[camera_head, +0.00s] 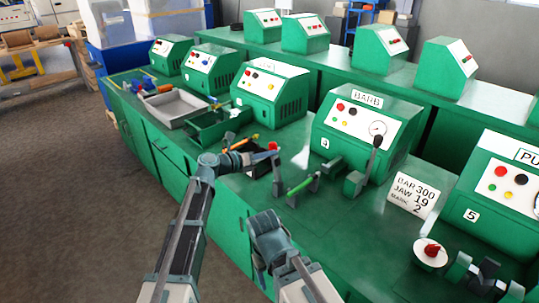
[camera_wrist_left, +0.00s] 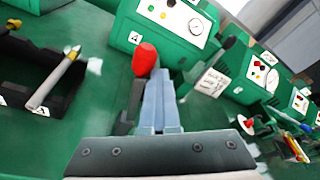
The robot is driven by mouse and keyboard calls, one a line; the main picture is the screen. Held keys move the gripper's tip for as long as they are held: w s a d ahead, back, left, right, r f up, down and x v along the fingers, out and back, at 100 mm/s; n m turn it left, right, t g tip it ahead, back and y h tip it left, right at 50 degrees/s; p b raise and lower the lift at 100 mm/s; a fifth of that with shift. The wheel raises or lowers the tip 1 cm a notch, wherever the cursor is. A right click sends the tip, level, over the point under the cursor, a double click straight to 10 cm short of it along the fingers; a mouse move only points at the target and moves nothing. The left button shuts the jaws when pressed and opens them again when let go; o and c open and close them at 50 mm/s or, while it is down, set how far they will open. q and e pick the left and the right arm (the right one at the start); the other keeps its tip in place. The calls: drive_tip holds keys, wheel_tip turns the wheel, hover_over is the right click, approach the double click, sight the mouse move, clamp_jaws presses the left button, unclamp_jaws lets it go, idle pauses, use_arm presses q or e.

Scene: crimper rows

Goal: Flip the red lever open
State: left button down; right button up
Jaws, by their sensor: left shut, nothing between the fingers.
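The red lever has a rounded red knob (camera_head: 272,146) on a dark shaft and stands near the front edge of the green bench, in front of the BABB machine. In the left wrist view the red knob (camera_wrist_left: 145,59) is just left of my fingertips, and its shaft runs down beside them. My left gripper (camera_head: 274,156) is shut and empty, close against the lever. I cannot tell whether it touches. My right arm (camera_head: 268,235) is folded low at the front of the bench, and its fingers cannot be made out.
Left of the lever is a dark tray (camera_wrist_left: 60,100) holding tools. A green-handled tool (camera_head: 302,185) and a black-knobbed lever (camera_head: 375,145) are to the right. Green machines (camera_head: 270,90) line the bench. A sign (camera_head: 413,197) and a white disc with a red knob (camera_head: 430,252) sit further right.

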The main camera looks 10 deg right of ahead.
use_arm(q)
drive_tip(key=shift+w+a+r, duration=0.15)
drive_tip(key=shift+w+a, duration=0.2)
drive_tip(key=s+a, duration=0.7)
drive_tip(key=s, duration=0.2)
drive_tip(key=shift+a, duration=0.35)
use_arm(e)
drive_tip(key=shift+s+d+r, duration=0.15)
drive_tip(key=shift+d, duration=0.25)
